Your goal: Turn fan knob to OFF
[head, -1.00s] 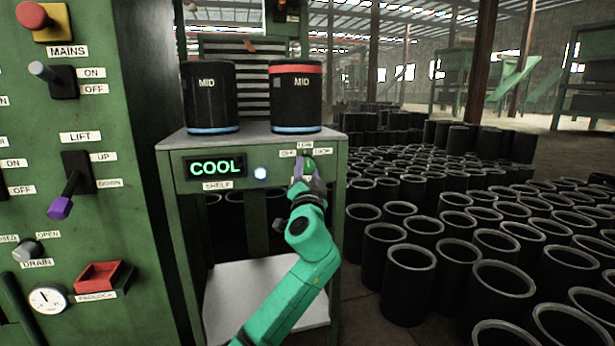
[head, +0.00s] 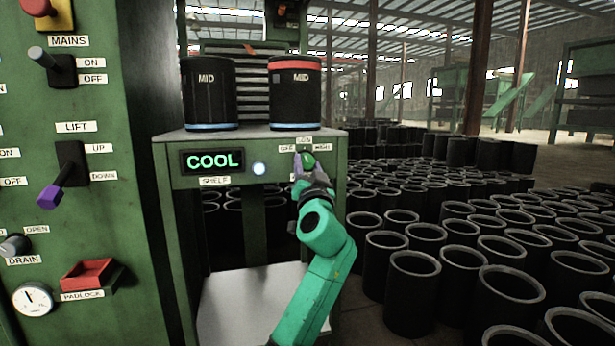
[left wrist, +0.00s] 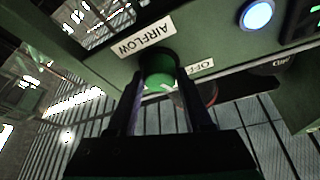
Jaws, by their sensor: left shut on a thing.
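The green fan knob (head: 309,160) is on the front of the shelf unit, below small labels, the left of which seems to read OFF. In the left wrist view the knob (left wrist: 160,66) sits between my fingers, beside an AIRFLOW label (left wrist: 145,38) and an OFF label (left wrist: 194,68). A pale mark shows on the knob, but I cannot tell which setting it points to. My left gripper (head: 303,166) is at the panel, shut on the knob; it also shows in the left wrist view (left wrist: 160,92). My right gripper is not in view.
A lit COOL display (head: 213,161) and a round light (head: 259,169) are left of the knob. Two black MID sleeves (head: 208,100) (head: 295,105) stand on the unit's top (head: 252,131). A green control panel (head: 110,200) is at left. Many black sleeves (head: 412,285) crowd the floor at right.

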